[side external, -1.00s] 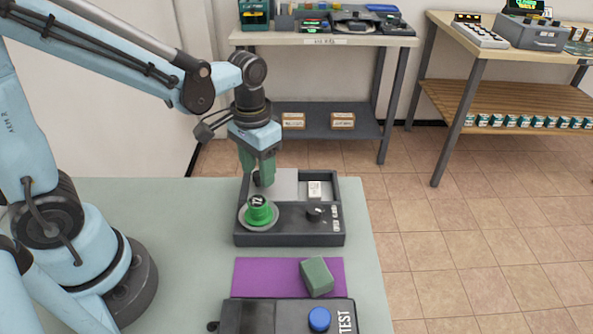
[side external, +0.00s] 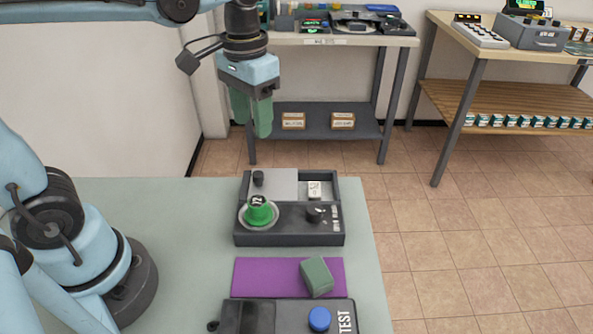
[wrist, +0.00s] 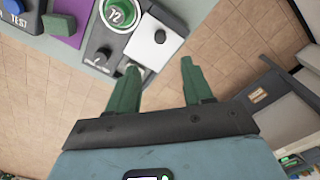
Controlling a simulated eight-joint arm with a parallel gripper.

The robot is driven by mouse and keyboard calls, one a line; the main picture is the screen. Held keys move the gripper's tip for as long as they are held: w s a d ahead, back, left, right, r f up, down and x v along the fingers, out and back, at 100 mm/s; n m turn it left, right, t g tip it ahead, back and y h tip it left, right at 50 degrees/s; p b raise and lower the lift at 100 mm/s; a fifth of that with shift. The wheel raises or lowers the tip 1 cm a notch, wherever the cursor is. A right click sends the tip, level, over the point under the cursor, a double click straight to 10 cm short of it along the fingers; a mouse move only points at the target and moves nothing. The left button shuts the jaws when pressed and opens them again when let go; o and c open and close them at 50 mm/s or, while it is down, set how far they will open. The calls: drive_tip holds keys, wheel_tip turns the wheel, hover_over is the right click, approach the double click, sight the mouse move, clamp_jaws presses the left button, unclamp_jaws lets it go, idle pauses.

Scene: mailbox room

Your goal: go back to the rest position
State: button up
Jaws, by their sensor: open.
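My gripper (side external: 252,116) hangs in the air above the far edge of the green work table (side external: 190,215), clear of everything on it. In the wrist view its two green fingers (wrist: 158,85) are spread apart with nothing between them. Below it stands a dark box (side external: 290,240) with a light grey sliding lid (side external: 283,185) that has a black knob. A green button marked 12 (side external: 258,211) sits in a round ring on the box. A small white block (side external: 314,189) lies in the box's open compartment.
A green block (side external: 317,276) rests on a purple mat (side external: 262,277). In front is a dark TEST box (side external: 275,318) with a blue button (side external: 319,319). A shelf table (side external: 325,40) stands behind, another (side external: 465,55) at the right. Tiled floor lies between.

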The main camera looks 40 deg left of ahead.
idle(0.4)
drive_tip(key=shift+s+a+f+t, duration=0.4)
drive_tip(key=shift+f+t, duration=0.25)
drive_tip(key=shift+t, duration=0.55)
drive_tip(key=shift+s+a+f+t, duration=0.25)
drive_tip(key=shift+s+f+t, duration=0.35)
drive_tip(key=shift+t, duration=0.6)
drive_tip(key=shift+s+a+f+t, duration=0.4)
drive_tip(key=shift+f+t, duration=0.25)
drive_tip(key=shift+t, duration=0.55)
drive_tip(key=shift+r, duration=0.1)
